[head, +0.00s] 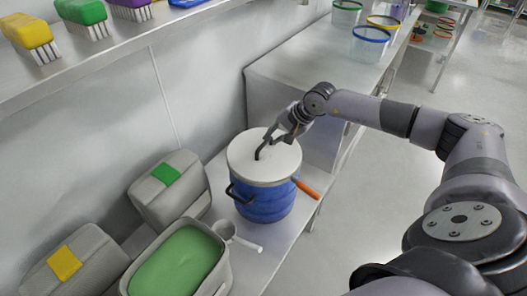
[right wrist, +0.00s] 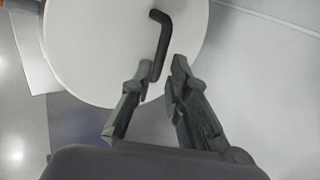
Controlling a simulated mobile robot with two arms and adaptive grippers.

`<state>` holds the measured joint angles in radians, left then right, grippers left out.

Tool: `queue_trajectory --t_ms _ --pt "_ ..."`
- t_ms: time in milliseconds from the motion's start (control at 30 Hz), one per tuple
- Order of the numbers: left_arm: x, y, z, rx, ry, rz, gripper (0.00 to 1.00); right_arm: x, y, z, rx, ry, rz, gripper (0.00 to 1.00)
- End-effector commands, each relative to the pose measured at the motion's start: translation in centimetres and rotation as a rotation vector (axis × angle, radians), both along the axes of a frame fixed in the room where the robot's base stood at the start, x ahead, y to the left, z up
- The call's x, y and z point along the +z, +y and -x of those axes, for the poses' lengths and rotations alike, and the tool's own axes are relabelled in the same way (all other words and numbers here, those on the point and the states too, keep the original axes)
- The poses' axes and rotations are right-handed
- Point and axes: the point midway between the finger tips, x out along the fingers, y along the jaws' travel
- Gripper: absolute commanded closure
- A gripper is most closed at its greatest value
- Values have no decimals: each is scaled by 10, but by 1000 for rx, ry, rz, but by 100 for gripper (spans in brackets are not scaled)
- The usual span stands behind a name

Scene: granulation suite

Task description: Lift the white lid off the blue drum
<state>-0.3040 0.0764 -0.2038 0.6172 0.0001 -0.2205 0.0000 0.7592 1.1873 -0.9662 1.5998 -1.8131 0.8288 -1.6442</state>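The white lid (head: 245,160) sits flat on top of the blue drum (head: 268,207), which stands upright on the steel bench. A black bent handle (head: 262,150) rises from the lid; the right wrist view shows the handle (right wrist: 161,38) over the lid (right wrist: 110,50). My right gripper (head: 278,138) is over the lid beside the handle. In the right wrist view, the right gripper's fingers (right wrist: 163,68) are apart, with the handle's near end by the left finger and a gap to the other. Contact is unclear. My left gripper is not in view.
An orange-handled thing (head: 306,188) sticks out at the drum's right. A scoop (head: 235,236) and a tub of green material (head: 180,262) are in front. Grey bins (head: 168,190) stand left. A raised counter (head: 300,75) is behind; a brush shelf (head: 110,45) hangs above left.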

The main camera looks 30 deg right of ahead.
Motion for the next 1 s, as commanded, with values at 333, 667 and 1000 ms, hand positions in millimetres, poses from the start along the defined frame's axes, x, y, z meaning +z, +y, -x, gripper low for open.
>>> queue_trajectory --t_ms 333,667,1000 --pt "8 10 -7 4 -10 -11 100 -25 9 -16 -1 2 -3 84" --pt "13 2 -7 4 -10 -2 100 -55 17 -34 -2 -1 -1 84" --pt "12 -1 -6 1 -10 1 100 -56 16 -34 -2 -1 -1 93"
